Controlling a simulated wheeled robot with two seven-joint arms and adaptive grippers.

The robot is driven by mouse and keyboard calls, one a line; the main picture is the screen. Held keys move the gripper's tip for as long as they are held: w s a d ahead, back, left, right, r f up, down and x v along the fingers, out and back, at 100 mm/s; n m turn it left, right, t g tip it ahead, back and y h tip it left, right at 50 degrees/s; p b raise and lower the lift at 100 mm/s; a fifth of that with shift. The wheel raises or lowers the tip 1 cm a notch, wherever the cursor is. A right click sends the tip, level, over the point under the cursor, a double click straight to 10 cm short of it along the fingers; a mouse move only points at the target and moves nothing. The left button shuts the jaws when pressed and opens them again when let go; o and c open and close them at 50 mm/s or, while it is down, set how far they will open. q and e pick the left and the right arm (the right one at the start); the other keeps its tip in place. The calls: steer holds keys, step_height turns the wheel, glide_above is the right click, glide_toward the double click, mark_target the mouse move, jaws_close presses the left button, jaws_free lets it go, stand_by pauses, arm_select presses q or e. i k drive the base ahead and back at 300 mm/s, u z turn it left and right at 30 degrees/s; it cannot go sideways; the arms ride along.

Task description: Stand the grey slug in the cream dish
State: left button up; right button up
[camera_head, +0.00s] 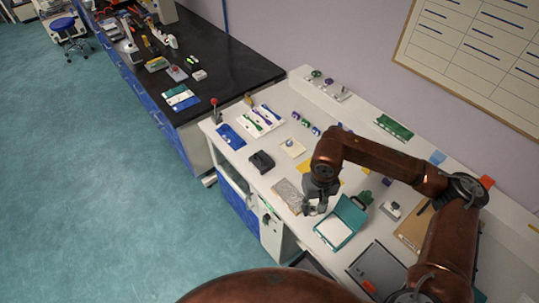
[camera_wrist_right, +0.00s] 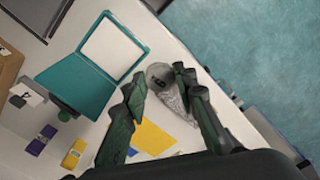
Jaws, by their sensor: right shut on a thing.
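My right gripper (camera_head: 315,207) is above the front part of the white bench, just left of an open teal case (camera_head: 352,209). In the right wrist view the fingers (camera_wrist_right: 162,88) are closed on the grey slug (camera_wrist_right: 158,74), a round grey piece with dark marks on its face. In the head view the slug is too small to make out clearly between the fingers. A small cream square piece (camera_head: 292,147), which looks like the cream dish, lies on the bench farther back, apart from the gripper. My left gripper is not in view.
The teal case holds a white pad (camera_wrist_right: 112,50). A mottled grey plate (camera_head: 286,191) lies beside the gripper, near the bench's front edge. A yellow sheet (camera_wrist_right: 152,138) lies under the arm. A black device (camera_head: 262,161) stands left of the cream piece, with bare bench between them.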

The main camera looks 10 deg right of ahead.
mark_target(296, 152)
steer(key=z, duration=0.05)
steer(key=k, duration=0.25)
steer(key=u, duration=1.05)
steer(key=i, duration=1.3)
steer(key=z, duration=1.05)
steer(key=i, duration=0.95)
steer(key=z, duration=0.9)
